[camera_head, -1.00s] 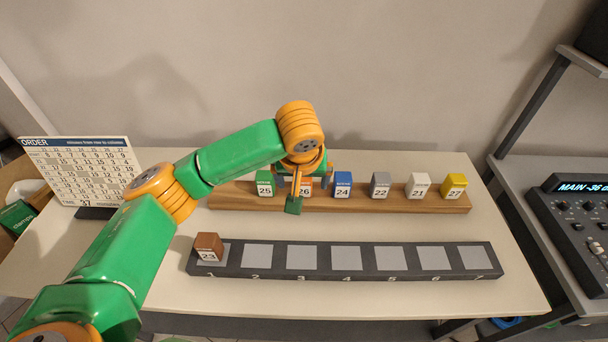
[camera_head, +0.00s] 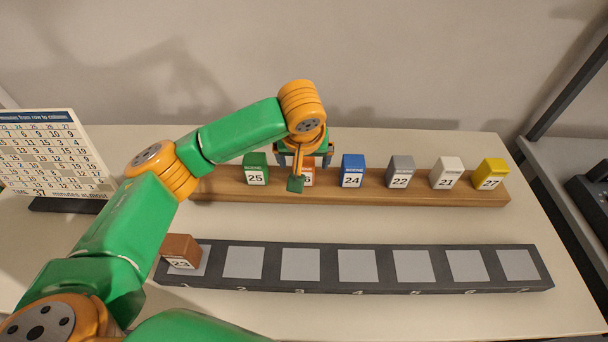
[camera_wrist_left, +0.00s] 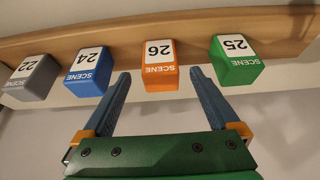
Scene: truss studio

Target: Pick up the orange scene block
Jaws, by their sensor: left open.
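The orange scene block (camera_head: 308,174), labelled 26, stands on the wooden rail (camera_head: 330,190) between the green block 25 (camera_head: 256,168) and the blue block 24 (camera_head: 352,170). My left gripper (camera_head: 303,166) is at the orange block and partly covers it in the head view. In the left wrist view the orange block (camera_wrist_left: 160,68) appears in the gap between the two open blue fingertips (camera_wrist_left: 160,74). A gap shows on both sides, and nothing is gripped. My right gripper is not in view.
Grey block 22 (camera_head: 400,172), white block 21 (camera_head: 447,173) and yellow block 27 (camera_head: 491,174) stand farther right on the rail. In front lies a dark slotted tray (camera_head: 328,270) with the brown block 23 (camera_head: 181,251) at its left end. A calendar board (camera_head: 50,155) stands at left.

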